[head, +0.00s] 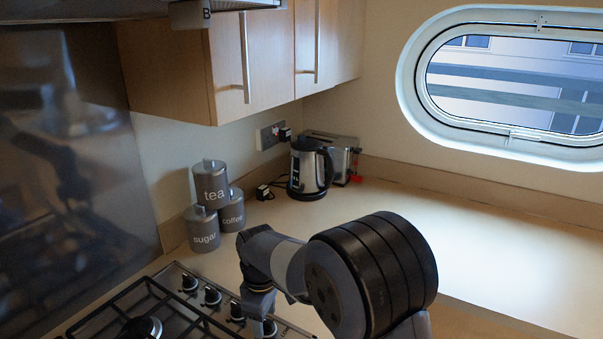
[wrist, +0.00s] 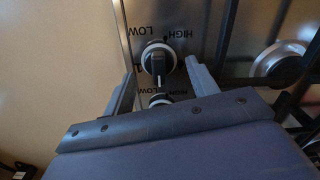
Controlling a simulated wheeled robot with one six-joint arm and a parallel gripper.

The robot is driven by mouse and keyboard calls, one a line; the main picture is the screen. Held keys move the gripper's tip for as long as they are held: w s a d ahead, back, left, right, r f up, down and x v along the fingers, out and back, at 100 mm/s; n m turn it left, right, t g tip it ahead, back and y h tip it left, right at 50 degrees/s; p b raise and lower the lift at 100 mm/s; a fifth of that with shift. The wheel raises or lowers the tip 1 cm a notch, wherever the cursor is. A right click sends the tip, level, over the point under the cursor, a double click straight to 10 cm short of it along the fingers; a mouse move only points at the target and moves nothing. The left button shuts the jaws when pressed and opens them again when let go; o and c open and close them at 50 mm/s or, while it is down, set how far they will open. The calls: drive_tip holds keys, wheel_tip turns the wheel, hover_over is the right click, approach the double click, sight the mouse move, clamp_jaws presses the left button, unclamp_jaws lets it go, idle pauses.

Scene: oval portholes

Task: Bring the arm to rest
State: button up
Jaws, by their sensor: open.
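My gripper (wrist: 160,70) is open in the wrist view, with its two fingers apart and nothing held between them. A hob knob (wrist: 157,58) shows between and beyond the fingertips; I cannot tell whether they touch it. In the head view my arm (head: 370,270) reaches over the front right of the hob, bent down at its far end near the knobs. The fingers are not clear in that view.
The gas hob (head: 180,270) with knobs and black grates lies at the lower left. Tea, coffee and sugar canisters (head: 211,185), a kettle (head: 309,170) and a toaster (head: 340,150) stand behind. The worktop (head: 480,245) at right is clear. Cupboards (head: 235,65) hang above.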

drive_tip(key=shift+n, duration=1.4)
